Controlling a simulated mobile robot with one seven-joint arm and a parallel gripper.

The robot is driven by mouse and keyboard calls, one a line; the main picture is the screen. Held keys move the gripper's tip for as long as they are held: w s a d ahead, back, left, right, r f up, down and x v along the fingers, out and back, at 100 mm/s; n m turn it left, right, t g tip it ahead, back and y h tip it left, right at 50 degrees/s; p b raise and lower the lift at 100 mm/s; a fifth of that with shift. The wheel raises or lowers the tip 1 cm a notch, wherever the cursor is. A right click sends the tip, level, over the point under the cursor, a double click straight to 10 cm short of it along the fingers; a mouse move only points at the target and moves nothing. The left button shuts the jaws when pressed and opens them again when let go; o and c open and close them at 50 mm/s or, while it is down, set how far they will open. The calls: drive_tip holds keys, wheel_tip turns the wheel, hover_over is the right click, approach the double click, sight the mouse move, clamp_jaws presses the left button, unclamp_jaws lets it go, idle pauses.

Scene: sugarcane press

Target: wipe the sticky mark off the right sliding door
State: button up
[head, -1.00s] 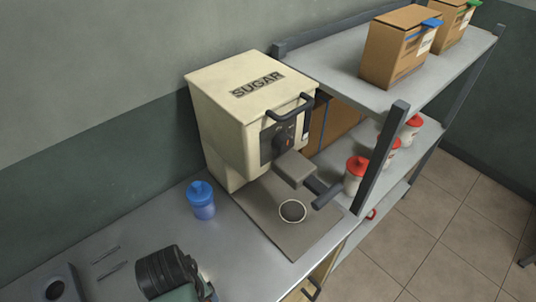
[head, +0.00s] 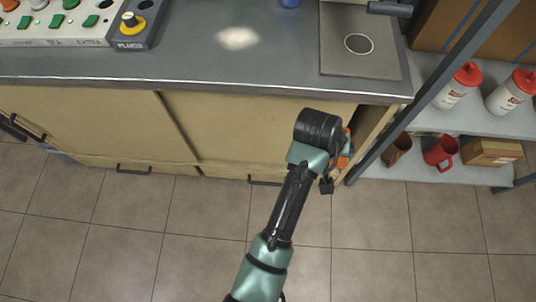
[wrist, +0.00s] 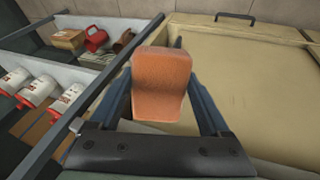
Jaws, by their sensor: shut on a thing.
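My gripper (wrist: 161,92) is shut on an orange sponge (wrist: 160,72), which fills the space between its two fingers in the wrist view. In the head view my arm reaches up to the right end of the right sliding door (head: 250,130), a plain tan panel under the counter. The sponge is mostly hidden there behind my wrist. The door also shows in the wrist view (wrist: 250,85), beside and beyond the sponge. I cannot tell whether the sponge touches it. No sticky mark can be made out; my arm and sponge hide part of the panel.
A dark shelf post (head: 440,95) stands close to the right of my gripper. Shelves beyond it hold red-capped bottles (head: 458,86), a red mug (head: 440,152) and a small box (head: 491,152). The counter (head: 190,60) overhangs the doors. The tiled floor in front is clear.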

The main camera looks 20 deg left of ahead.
drive_tip(key=w+a+f+n+t+b, duration=0.2)
drive_tip(key=w+f+t+b, duration=0.15)
drive_tip(key=f+b, duration=0.35)
drive_tip(key=n+t+y+b, duration=0.8)
drive_tip(key=t+b, duration=0.2)
drive_tip(key=b, duration=0.8)
approach(268, 120)
drive_tip(key=shift+r+x, duration=0.2)
drive_tip(key=shift+x, duration=2.1)
drive_tip(key=shift+x, duration=0.95)
